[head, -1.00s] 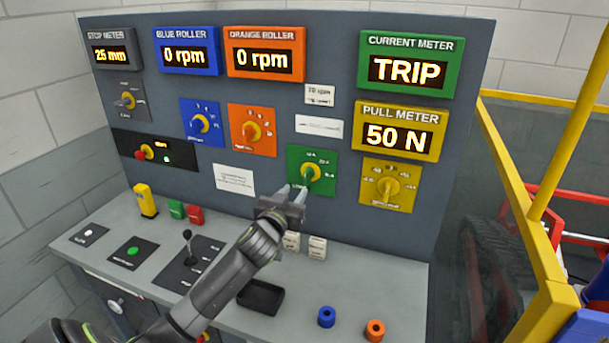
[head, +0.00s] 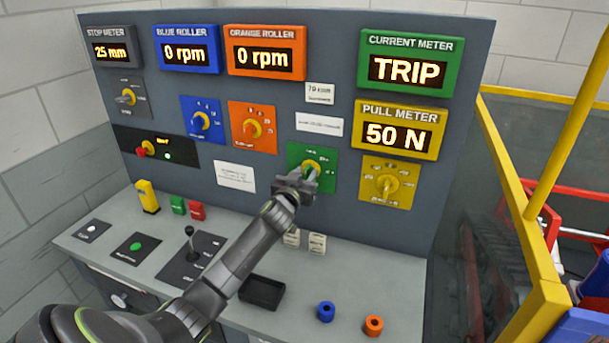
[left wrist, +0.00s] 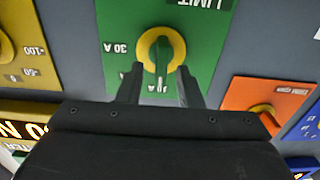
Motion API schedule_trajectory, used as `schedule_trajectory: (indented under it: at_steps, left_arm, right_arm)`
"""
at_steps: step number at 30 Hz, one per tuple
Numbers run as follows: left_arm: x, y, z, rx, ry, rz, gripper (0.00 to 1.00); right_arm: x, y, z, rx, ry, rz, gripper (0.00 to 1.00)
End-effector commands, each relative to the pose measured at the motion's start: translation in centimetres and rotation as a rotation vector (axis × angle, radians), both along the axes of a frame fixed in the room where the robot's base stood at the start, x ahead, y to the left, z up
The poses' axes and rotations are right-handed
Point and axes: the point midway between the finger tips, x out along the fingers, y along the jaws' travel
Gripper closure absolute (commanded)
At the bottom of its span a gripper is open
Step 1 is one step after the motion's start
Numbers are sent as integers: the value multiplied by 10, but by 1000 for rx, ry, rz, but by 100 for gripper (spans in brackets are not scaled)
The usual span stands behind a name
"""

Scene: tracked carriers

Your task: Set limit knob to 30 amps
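The limit knob (head: 311,169) is a yellow disc with a dark green grip on the green panel (head: 299,152). In the left wrist view, the green panel (left wrist: 112,18) appears upside down, with "LIMIT" and a "30 A" mark beside the knob (left wrist: 163,52). The grip lies along the picture's vertical there; which end points is unclear. My left gripper (head: 308,174) is at the knob. In the left wrist view my gripper (left wrist: 158,74) is open, one finger on each side of the knob, with visible gaps. The current meter (head: 409,68) reads TRIP. My right gripper is not in view.
A yellow pull knob (head: 387,186) is to the right and an orange roller knob (head: 251,130) to the left. The desk holds a black tray (head: 261,292), a joystick (head: 189,240) and blue and orange rings. A yellow rail (head: 540,250) stands at the right.

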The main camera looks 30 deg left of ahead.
Motion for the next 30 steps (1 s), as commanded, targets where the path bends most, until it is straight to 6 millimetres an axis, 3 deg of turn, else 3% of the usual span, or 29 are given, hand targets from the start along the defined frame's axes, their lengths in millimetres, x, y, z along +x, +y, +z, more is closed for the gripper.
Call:
schedule_trajectory:
  at_steps: [2,10,22,30]
  left_arm:
    - [0,0,0,0,0,0,67]
    - [0,0,0,0,1,0,100]
    - [0,0,0,41,11,0,100]
    - [0,-2,0,205,51,1,100]
  right_arm:
    - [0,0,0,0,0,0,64]
    - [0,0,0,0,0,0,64]
    - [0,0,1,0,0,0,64]
    - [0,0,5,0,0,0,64]
